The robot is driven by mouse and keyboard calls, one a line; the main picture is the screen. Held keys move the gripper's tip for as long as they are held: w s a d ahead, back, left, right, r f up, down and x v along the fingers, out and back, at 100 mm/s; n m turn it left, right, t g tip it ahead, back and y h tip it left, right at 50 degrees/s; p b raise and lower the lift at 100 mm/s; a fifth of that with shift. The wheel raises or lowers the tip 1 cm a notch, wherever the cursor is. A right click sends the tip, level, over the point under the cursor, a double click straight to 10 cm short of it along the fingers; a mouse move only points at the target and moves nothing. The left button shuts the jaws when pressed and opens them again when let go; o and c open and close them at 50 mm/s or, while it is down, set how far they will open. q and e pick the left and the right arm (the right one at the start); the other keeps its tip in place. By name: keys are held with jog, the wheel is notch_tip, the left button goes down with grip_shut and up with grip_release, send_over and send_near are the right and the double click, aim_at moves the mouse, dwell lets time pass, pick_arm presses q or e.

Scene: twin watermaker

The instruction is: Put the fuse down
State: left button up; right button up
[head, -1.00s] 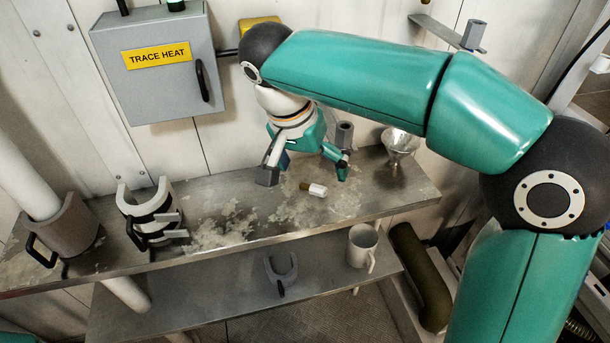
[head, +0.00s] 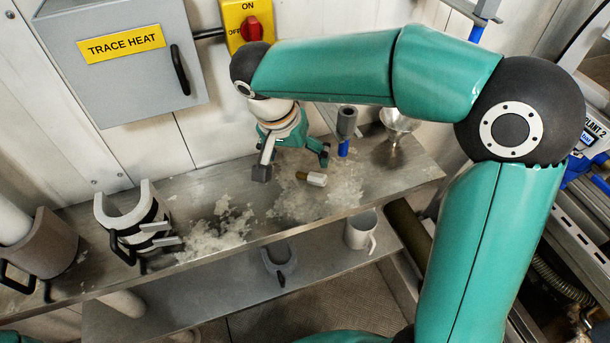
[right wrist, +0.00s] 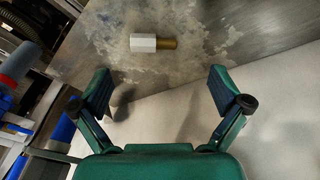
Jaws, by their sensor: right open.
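The fuse (head: 314,179) is a small white cylinder with a brass-coloured end. It lies on its side on the frosted metal shelf (head: 375,187). In the right wrist view the fuse (right wrist: 146,43) lies beyond the fingertips, between their lines and apart from both. My right gripper (head: 294,166) is open and empty, just behind the fuse at the wall side of the shelf. Its two spread fingers (right wrist: 163,92) show clearly in the right wrist view. My left gripper is not in view.
A grey socket-like post with a blue lower part (head: 346,122) and a metal funnel (head: 395,126) stand right of the gripper. Clamp-like collars (head: 134,209) stand at left. The TRACE HEAT box (head: 125,50) and yellow switch (head: 247,22) are on the wall. A mug (head: 360,231) sits on the lower shelf.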

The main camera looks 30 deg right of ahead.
aim_at(310, 175)
jog(key=shift+s+d+x, duration=0.1)
jog(key=shift+x, duration=1.15)
jog(key=shift+s+d+x, duration=0.1)
jog(key=shift+s+x, duration=0.05)
jog(key=shift+x, duration=1.1)
jog(key=shift+s+d+x, duration=0.1)
jog(key=shift+x, duration=1.1)
jog(key=shift+r, duration=0.1)
jog(key=c, duration=1.2)
jog(key=shift+c, duration=0.2)
jog(key=shift+r, duration=0.1)
